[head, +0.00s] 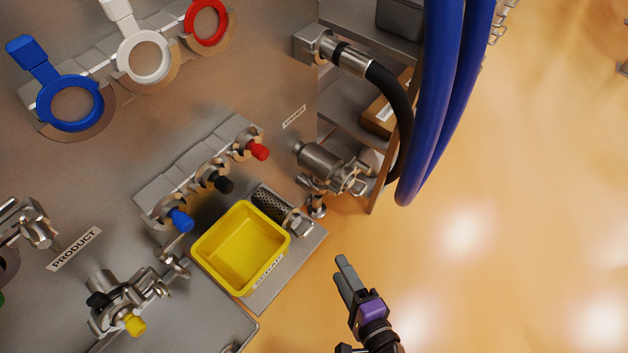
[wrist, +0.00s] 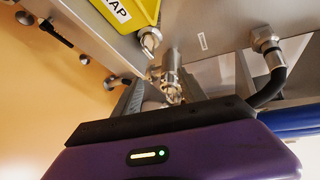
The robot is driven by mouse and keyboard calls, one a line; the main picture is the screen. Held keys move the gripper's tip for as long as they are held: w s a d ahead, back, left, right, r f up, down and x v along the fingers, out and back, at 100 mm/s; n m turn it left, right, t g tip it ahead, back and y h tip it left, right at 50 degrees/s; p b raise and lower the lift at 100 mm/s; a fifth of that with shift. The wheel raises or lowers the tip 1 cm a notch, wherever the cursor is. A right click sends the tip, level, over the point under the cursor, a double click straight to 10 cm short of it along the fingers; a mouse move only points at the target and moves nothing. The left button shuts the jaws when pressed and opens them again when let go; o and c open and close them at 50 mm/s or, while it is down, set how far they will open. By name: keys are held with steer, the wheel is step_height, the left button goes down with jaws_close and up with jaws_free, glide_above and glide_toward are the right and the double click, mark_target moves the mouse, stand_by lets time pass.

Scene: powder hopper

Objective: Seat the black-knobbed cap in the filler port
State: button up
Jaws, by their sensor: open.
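The black-knobbed cap (head: 222,184) sits on a stepped metal rack on the panel, between a red-knobbed cap (head: 258,151) and a blue-knobbed cap (head: 180,220). My gripper (head: 345,276) is open and empty at the lower right, over the floor, well apart from the caps. In the wrist view its purple body fills the bottom. A metal fitting with a clamp (head: 330,168) is at the panel's right edge, and another, with a yellow knob, is by the PRODUCT label. I cannot tell for sure which is the filler port.
A yellow bin (head: 242,248) stands on a metal shelf below the rack; it also shows in the wrist view (wrist: 128,12). A black hose (head: 393,110) and thick blue hoses (head: 445,90) hang at the right. Blue, white and red ring handles are at upper left. Floor at right is clear.

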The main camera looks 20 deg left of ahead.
steer(key=w+a+r+m+g+y+p, duration=0.25)
steer(key=a+r+m+y+p, duration=0.2)
steer(key=a+r+p, duration=0.4)
steer(key=m+g+y+p, duration=0.1)
steer(key=m+g+y, duration=0.1)
steer(key=m+y, duration=0.3)
glide_toward(230, 190)
steer(key=a+r+h, duration=0.1)
steer(key=a+h, duration=0.1)
steer(key=shift+m+t+y, duration=0.25)
steer(key=shift+m+t, duration=0.1)
steer(key=shift+m, duration=0.2)
steer(key=shift+b+x, duration=1.25)
steer(key=shift+x, duration=3.5)
steer(key=shift+r, duration=0.1)
jaws_close()
